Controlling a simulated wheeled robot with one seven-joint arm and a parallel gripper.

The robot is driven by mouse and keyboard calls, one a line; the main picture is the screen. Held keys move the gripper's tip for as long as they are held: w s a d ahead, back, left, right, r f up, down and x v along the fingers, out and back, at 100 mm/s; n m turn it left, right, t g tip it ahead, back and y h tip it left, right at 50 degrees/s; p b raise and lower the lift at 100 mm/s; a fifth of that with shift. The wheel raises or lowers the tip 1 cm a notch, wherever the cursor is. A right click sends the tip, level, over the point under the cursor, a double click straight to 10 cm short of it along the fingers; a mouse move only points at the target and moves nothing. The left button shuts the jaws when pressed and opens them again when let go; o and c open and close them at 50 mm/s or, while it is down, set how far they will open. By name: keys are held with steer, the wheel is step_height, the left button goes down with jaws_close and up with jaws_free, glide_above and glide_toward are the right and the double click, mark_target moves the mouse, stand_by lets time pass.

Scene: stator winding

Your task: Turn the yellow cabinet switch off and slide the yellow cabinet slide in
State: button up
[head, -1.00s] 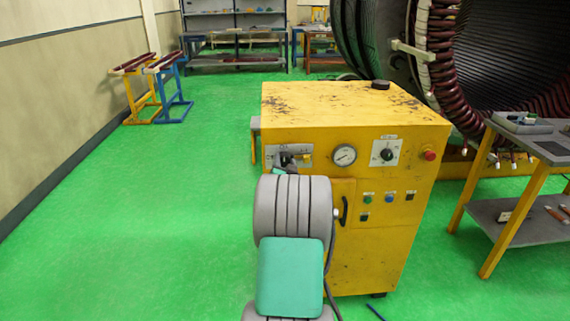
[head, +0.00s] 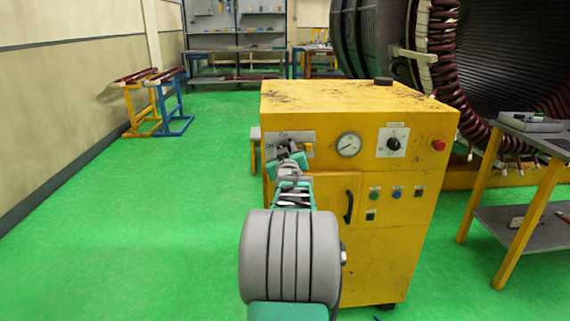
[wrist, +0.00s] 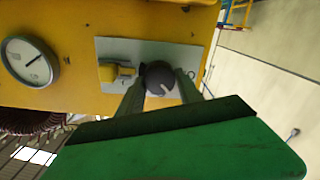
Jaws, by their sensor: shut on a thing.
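The yellow cabinet (head: 375,250) stands in front of me. At the upper left of its front is a grey plate (head: 306,137) with small On/Off-type lettering. My gripper (head: 290,158) is at this plate and hides part of it. In the wrist view, its two fingers are shut on a dark round knob (wrist: 158,78), which appears to be the switch; its setting is unclear. A small yellow block (wrist: 118,72) sits beside the knob on the same plate (wrist: 187,56); it may be the slide. I cannot tell how far in it is.
Right of the plate are a gauge (head: 348,145), a black dial (head: 393,143) and a red button (head: 438,145). A door handle (head: 349,206) is below. A table (head: 540,138) stands at the right, with the large stator (head: 480,60) behind. Green floor is free at left.

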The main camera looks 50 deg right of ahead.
steer(key=shift+w+a+n+b, duration=0.1)
steer(key=shift+w+n+b, duration=0.05)
steer(key=shift+n+b, duration=4.3)
steer(key=shift+n, duration=0.25)
steer(key=o, duration=1.4)
steer(key=shift+c, duration=0.2)
steer(key=v, duration=0.7)
steer(key=shift+s+a, duration=0.25)
steer(key=shift+a, duration=0.05)
